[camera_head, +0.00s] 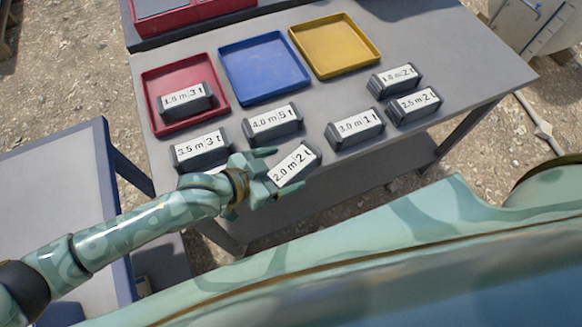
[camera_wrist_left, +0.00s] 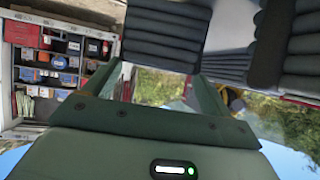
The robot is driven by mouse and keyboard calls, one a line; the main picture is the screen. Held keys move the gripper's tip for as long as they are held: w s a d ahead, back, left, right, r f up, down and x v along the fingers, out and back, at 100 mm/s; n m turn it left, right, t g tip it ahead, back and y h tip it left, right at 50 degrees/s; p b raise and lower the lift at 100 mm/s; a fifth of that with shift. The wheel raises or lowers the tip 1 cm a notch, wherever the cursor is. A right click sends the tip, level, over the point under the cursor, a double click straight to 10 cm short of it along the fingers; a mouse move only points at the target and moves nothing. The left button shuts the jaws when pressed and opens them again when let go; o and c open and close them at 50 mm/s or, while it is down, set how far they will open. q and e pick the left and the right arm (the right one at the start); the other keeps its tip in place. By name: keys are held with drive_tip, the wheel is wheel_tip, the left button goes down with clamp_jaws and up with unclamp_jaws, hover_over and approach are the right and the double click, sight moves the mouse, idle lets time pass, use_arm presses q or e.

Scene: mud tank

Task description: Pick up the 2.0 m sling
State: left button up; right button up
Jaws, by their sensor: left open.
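The 2.0 m sling (camera_head: 294,164) is a dark folded block with a white label reading "2.0 m 2 t", at the table's near edge. My left gripper (camera_head: 271,171) is open at the sling's left end, its fingers pointing toward it. In the left wrist view a dark layered block, which seems to be this sling (camera_wrist_left: 167,35), shows ahead between the open fingers (camera_wrist_left: 165,88). I cannot tell whether the fingers touch it. My right gripper is not in view.
Other labelled slings stand close by: 3.5 m (camera_head: 201,149), 4.0 m (camera_head: 272,122), 3.0 m (camera_head: 355,129) and two at the right. A red tray (camera_head: 152,85) holds one sling; the blue tray (camera_head: 264,68) and yellow tray (camera_head: 334,45) are empty. The table's right end is clear.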

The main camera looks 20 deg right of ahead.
use_arm(q)
drive_tip(key=shift+x, duration=1)
drive_tip(key=c, duration=1.5)
drive_tip(key=shift+r, duration=0.15)
drive_tip(key=shift+c, duration=0.2)
